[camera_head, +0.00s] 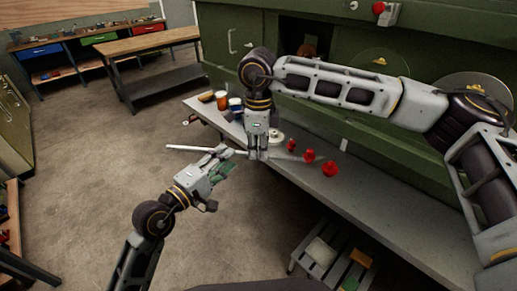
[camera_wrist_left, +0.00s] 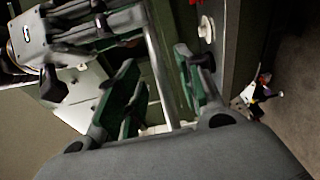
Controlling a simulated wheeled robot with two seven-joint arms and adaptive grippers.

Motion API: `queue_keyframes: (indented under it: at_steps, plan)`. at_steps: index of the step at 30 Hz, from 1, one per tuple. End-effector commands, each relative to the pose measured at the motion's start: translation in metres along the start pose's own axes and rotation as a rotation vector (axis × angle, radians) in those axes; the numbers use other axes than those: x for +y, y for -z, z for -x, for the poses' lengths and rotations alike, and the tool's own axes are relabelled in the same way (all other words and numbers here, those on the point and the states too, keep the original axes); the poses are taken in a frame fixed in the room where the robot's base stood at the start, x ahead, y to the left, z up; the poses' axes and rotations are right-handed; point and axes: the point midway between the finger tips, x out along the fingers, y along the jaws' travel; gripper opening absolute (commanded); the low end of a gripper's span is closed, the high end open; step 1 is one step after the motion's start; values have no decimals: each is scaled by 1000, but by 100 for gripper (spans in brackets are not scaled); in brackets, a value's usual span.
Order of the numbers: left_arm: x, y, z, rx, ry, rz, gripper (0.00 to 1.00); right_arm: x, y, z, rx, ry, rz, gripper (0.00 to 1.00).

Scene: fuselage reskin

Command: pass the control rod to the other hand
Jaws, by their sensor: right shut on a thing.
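The control rod (camera_head: 186,148) is a thin pale bar, held roughly level in front of the bench. My right gripper (camera_head: 258,154) points down and is shut on the rod to the right of its pale free end. My left gripper (camera_head: 226,163) reaches up from the lower left, close beside the right gripper. Its green-padded fingers are apart. In the left wrist view the rod (camera_wrist_left: 160,75) runs through the gap between the fingers of my left gripper (camera_wrist_left: 163,92), with space visible on both sides. Whether a pad touches it is hard to tell.
A slatted stool (camera_head: 330,258) is below right. The floor (camera_head: 80,160) at left is clear.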

Motion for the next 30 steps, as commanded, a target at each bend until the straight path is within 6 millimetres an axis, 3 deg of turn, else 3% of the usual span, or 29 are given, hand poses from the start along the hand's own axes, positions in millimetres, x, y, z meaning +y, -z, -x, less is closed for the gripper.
queue_keyframes:
  at_steps: [18,30]
  plan:
    - [-1,0,56,-2,3,0,37,0,0,0,0,0,0,0]
    - [-2,1,77,-1,1,0,37,0,0,0,0,0,0,0]
